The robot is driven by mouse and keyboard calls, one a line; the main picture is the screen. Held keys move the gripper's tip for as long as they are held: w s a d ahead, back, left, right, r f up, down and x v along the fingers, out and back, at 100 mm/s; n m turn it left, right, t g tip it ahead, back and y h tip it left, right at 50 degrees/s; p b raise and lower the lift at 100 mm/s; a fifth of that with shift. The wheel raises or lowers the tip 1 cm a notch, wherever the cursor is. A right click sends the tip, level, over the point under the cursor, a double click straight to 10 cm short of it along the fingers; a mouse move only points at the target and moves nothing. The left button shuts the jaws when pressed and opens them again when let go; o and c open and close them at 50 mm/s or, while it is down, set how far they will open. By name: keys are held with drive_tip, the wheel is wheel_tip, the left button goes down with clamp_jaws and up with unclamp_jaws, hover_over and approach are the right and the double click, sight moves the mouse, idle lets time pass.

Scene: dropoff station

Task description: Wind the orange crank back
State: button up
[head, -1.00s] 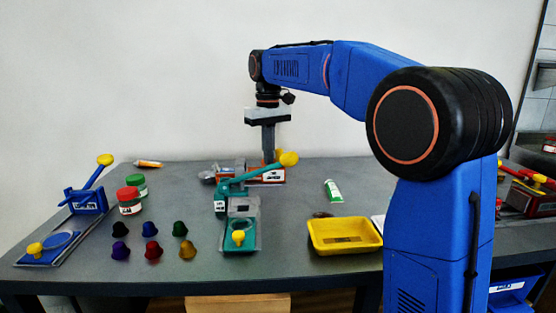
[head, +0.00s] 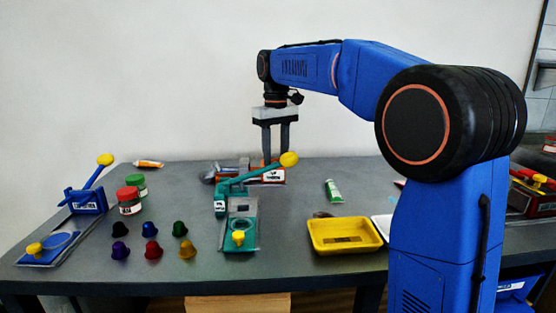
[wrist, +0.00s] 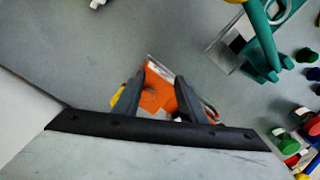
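The orange crank device (wrist: 158,92) stands at the back of the table, partly hidden behind the teal press in the head view, where its labelled front (head: 273,175) shows. My gripper (head: 276,162) points down over it, fingers apart. In the wrist view, the orange body lies between and beyond my two open fingers (wrist: 156,88). A yellow part (wrist: 118,96) shows beside the left finger, mostly hidden by it; I cannot tell whether it is the crank's knob. No grip on anything shows.
The teal press (head: 240,210) with its yellow-knobbed lever stands just in front. A blue press (head: 86,203), jars (head: 129,205) and several coloured capsules (head: 151,229) are at left. A yellow tray (head: 345,234) and a green-white tube (head: 332,190) are at right.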

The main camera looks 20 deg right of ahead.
drive_tip(key=shift+r, duration=0.15)
wheel_tip(320, 180, up, 6)
drive_tip(key=shift+f, duration=0.15)
idle(0.6)
